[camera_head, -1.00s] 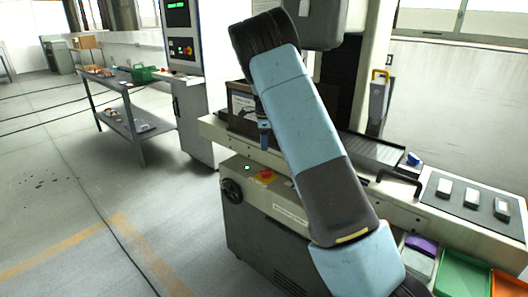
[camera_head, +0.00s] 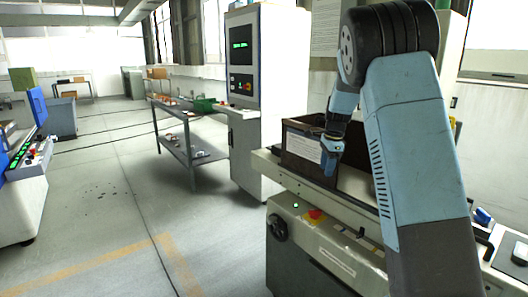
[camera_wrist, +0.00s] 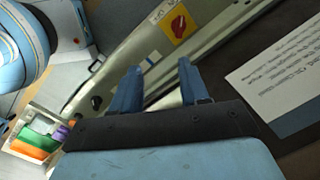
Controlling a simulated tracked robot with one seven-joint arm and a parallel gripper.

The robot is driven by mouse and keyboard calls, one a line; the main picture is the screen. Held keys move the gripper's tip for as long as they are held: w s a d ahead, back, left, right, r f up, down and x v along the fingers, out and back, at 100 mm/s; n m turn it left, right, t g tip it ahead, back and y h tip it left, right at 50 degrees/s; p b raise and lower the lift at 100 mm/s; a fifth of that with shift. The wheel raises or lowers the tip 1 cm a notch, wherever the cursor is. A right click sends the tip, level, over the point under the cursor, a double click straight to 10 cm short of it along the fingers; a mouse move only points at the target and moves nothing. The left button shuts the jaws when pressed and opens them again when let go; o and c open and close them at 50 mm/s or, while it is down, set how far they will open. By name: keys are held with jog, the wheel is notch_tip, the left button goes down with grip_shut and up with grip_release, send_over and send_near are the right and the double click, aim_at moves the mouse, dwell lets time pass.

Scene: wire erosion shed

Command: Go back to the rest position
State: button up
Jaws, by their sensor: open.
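My gripper (camera_head: 330,163) hangs pointing down in front of the dark box with a white label on the machine bench. In the wrist view its two blue fingers (camera_wrist: 160,88) stand apart with nothing between them. My arm rises at the right of the head view and bends over at the top. The dark box (camera_head: 299,142) is close behind the gripper in the head view. Its white label (camera_wrist: 285,80) fills the right of the wrist view. I cannot tell from the pictures how wide the gap to the box is.
A tall control cabinet (camera_head: 244,90) and a shelf table (camera_head: 177,149) stand behind. A blue-and-white machine (camera_head: 22,190) is at far left. The floor (camera_head: 110,200) between is clear.

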jog(key=s+r+n+t, duration=0.1)
jog(key=s+r+n, duration=0.3)
jog(key=s+r, duration=0.5)
jog(key=s+r+n+t, duration=0.1)
jog(key=s+r+n, duration=0.3)
jog(key=s, duration=0.9)
jog(key=s+f+n+t+h, duration=0.1)
jog(key=s+n, duration=0.7)
jog(key=s, duration=1.2)
jog(key=shift+s+a+n+t, duration=0.2)
jog(key=shift+n+t, duration=0.2)
jog(key=shift+t, duration=0.5)
